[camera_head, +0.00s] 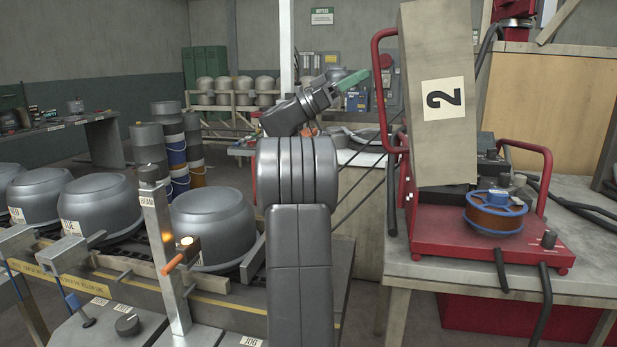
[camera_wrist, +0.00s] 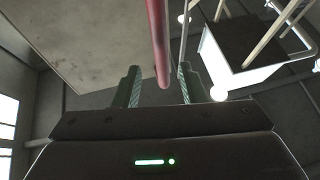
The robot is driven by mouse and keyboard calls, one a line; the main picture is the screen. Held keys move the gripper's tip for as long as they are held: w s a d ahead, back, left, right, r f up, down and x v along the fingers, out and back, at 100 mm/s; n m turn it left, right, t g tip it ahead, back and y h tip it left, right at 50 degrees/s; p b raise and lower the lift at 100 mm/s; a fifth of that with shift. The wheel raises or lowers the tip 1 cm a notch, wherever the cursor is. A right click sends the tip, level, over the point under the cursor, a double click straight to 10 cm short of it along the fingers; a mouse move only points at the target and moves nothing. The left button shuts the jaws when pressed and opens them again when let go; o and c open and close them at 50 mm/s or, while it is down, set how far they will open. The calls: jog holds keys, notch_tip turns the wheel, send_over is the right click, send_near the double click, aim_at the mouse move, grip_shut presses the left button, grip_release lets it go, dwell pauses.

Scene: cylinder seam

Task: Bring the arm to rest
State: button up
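My arm rises in the middle of the head view, and its wrist leans up and to the right. In the wrist view, the two fingers (camera_wrist: 160,84) stand apart with a clear gap. A red bar (camera_wrist: 158,40) shows between them in the picture, touching neither finger there. I cannot tell how far beyond the fingertips it is. Nothing is held.
A blue-rimmed spool (camera_head: 496,213) sits on the machine's base. Grey domed cylinders (camera_head: 212,225) line a conveyor at left. A bench (camera_head: 585,265) carries the machine. Open floor shows behind the conveyor.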

aim_at(374, 66)
jog(key=x, duration=0.4)
jog(key=shift+d+r, duration=0.1)
jog(key=b+v, duration=0.1)
jog(key=v, duration=1.3)
jog(key=p+x, duration=0.2)
jog(key=x, duration=1.2)
jog(key=shift+s+d+r, duration=0.1)
jog(key=shift+d+r, duration=0.1)
jog(key=shift+r, duration=0.15)
jog(key=shift+s+d+r+y+p, duration=0.15)
jog(key=shift+d+r+y+p, duration=0.2)
jog(key=shift+d+p, duration=0.3)
jog(key=shift+s+d+f+y+p, duration=0.1)
jog(key=shift+d+f+y+p, duration=0.05)
jog(key=shift+d+y+p, duration=0.15)
